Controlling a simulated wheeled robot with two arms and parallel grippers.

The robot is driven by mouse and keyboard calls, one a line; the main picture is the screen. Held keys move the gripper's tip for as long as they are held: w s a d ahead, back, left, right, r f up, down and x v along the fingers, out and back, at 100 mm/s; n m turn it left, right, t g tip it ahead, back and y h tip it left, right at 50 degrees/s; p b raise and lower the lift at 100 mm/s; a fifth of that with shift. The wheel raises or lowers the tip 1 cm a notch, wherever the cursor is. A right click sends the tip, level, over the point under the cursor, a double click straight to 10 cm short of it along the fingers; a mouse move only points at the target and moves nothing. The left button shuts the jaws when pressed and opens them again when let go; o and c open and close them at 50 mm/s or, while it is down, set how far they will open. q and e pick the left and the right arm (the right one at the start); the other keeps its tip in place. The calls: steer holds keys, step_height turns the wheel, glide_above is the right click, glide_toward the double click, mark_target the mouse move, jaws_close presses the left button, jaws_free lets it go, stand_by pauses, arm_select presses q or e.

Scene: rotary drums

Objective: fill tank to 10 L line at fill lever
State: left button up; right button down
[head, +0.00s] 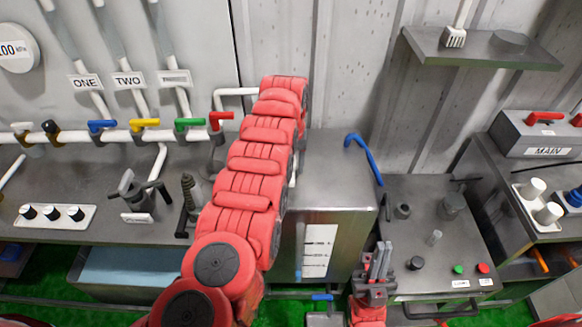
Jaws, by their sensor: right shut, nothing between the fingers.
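The grey metal tank (345,195) stands in the middle, partly hidden by my left arm. A white scale plate (318,250) with dark marks is on its front; I cannot read the marks or make out a liquid level. A bent blue lever (365,156) rises at the tank's back right and may be the fill lever. Another blue handle (322,297) shows low in front of the tank. My right gripper (378,258) is shut and empty, to the right of the scale plate. My left arm reaches up across the tank's left side; its gripper does not show.
A white pipe with blue (101,126), yellow (144,123), green (188,124) and red (221,116) handles runs along the wall. A bench (465,235) with buttons stands right of the tank. A shelf (480,50) juts out above.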

arm_select(q)
steer(key=shift+d+f, duration=0.1)
steer(key=shift+f, duration=1.3)
jaws_close()
steer(key=shift+r, duration=0.1)
